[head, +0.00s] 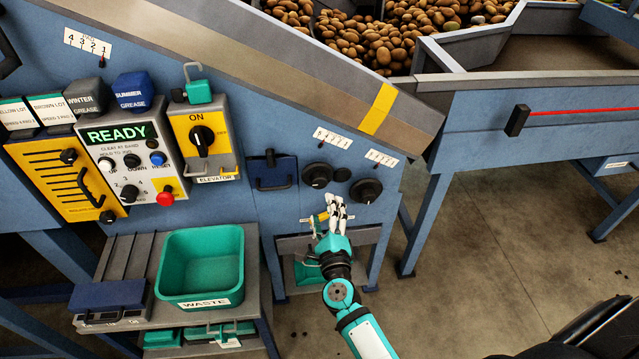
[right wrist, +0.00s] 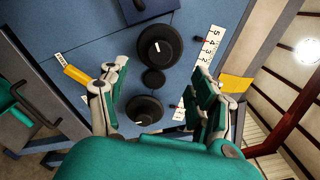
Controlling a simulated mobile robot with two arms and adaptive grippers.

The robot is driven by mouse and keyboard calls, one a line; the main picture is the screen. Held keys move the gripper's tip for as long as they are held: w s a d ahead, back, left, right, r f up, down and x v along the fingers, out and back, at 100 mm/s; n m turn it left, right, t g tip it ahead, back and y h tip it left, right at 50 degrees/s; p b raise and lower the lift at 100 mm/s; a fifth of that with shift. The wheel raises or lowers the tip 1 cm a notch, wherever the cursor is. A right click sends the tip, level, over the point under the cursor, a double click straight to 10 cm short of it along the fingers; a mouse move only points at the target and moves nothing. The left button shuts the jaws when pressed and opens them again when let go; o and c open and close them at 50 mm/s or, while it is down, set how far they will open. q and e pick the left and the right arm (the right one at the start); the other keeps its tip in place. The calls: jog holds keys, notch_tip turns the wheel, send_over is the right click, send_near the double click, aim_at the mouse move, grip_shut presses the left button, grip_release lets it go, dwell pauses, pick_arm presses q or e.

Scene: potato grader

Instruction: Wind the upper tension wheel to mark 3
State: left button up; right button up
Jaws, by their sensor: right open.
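Two black wheels with white pointer lines sit on the blue panel. The higher one (head: 317,175), also near the top of the right wrist view (right wrist: 161,46), has a numbered white scale (head: 333,138) beside it. In the right wrist view a red marker stands near the 4 on this scale (right wrist: 211,47). The lower-right wheel (head: 366,190) shows below it in the wrist view (right wrist: 144,109). A smaller black knob (right wrist: 153,79) lies between them. My right gripper (head: 337,208) is open and empty below the wheels, its fingers pointing at the panel. My left gripper is out of view.
A blue drawer-like box with a black handle (head: 272,171) is left of the wheels. A green waste bin (head: 202,262) stands on the shelf lower left. A yellow-tagged part (head: 320,217) is close beside my right fingers. The floor at right is clear.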

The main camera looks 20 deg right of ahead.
aim_at(319, 185)
jog(key=x, duration=0.9)
jog(key=shift+w, duration=0.25)
jog(key=shift+c, duration=0.5)
jog(key=c, duration=1.1)
jog(key=shift+n, duration=0.3)
